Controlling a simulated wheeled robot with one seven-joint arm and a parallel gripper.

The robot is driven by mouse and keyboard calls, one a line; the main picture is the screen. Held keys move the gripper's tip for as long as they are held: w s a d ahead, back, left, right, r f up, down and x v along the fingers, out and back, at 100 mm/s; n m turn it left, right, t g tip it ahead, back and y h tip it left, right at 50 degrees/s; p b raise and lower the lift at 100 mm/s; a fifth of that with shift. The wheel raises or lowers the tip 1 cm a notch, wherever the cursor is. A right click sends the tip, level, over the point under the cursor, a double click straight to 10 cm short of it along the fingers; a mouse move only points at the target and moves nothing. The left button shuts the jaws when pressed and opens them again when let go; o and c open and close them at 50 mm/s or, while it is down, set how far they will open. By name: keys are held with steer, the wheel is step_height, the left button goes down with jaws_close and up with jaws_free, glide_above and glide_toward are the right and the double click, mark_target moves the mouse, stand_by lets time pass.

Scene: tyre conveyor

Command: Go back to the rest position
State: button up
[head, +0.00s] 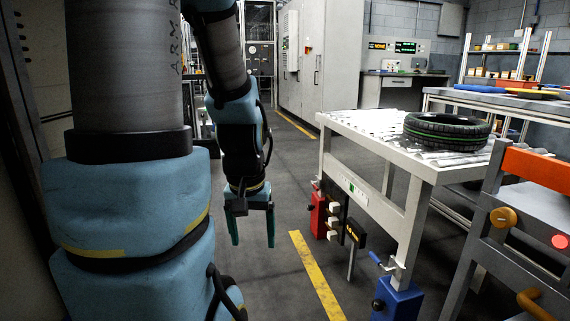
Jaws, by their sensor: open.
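My gripper (253,225) hangs at the lower middle of the head view, pointing down over the floor. Its two green fingers are apart, with nothing between them. It is to the left of the roller conveyor (345,125) and apart from it. A black tyre (447,131) with green lines lies flat on the conveyor, at the right. My blue and grey arm fills the left of the view and hides what is behind it.
A red block (318,215) and a blue block (398,300) are at the conveyor's legs. A grey frame with an orange bar (535,165) stands at the right front. Tall grey cabinets (335,50) stand behind. The floor with a yellow stripe (315,275) is clear near my gripper.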

step_height(320, 180, up, 27)
steer(key=p, duration=2.4)
steer(key=shift+p, duration=0.35)
steer(key=shift+c, duration=0.2)
